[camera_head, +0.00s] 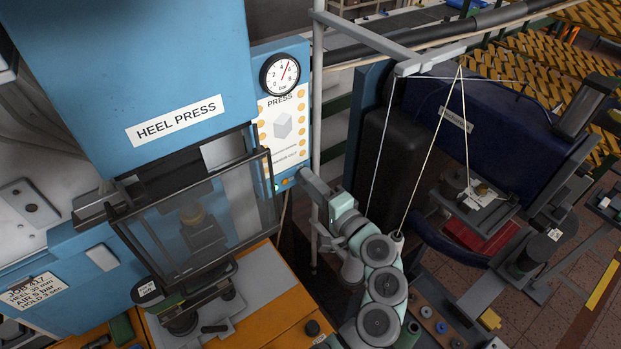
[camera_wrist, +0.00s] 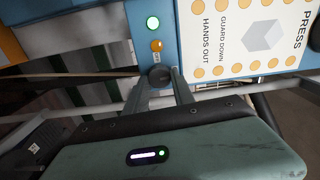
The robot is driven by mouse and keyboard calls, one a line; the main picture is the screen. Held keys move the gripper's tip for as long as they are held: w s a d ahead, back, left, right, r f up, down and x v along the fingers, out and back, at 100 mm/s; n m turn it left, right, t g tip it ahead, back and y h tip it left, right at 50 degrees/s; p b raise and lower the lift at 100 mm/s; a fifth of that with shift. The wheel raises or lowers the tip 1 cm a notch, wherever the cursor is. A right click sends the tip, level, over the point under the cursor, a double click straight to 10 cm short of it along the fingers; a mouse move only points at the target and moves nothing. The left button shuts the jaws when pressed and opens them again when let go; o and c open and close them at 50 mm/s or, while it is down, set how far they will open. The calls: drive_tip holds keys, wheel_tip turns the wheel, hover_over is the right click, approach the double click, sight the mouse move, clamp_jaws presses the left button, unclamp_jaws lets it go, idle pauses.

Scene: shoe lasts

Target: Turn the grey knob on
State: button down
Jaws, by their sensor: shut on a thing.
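The grey knob (camera_wrist: 160,76), dark and round, sits on the blue strip of the heel press's panel in the wrist view, below a small label. My gripper (camera_wrist: 164,84) reaches up to it, with its two slim fingers closed on the knob's sides. In the head view my gripper (camera_head: 302,176) is at the lower edge of the press panel, and the knob is hidden behind it there. I cannot read which way the knob is turned.
A pressure gauge (camera_head: 281,75) tops the panel. The clear press guard (camera_head: 200,220) stands left of my gripper; a grey pole (camera_head: 316,110) rises close by.

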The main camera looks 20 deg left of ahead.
drive_tip(key=shift+m, duration=0.5)
drive_tip(key=c, duration=1.1)
unclamp_jaws()
drive_tip(key=shift+o, duration=0.2)
drive_tip(key=b+v, duration=0.2)
drive_tip(key=v, duration=0.8)
drive_tip(key=shift+s+d, duration=0.2)
drive_tip(key=shift+d, duration=0.15)
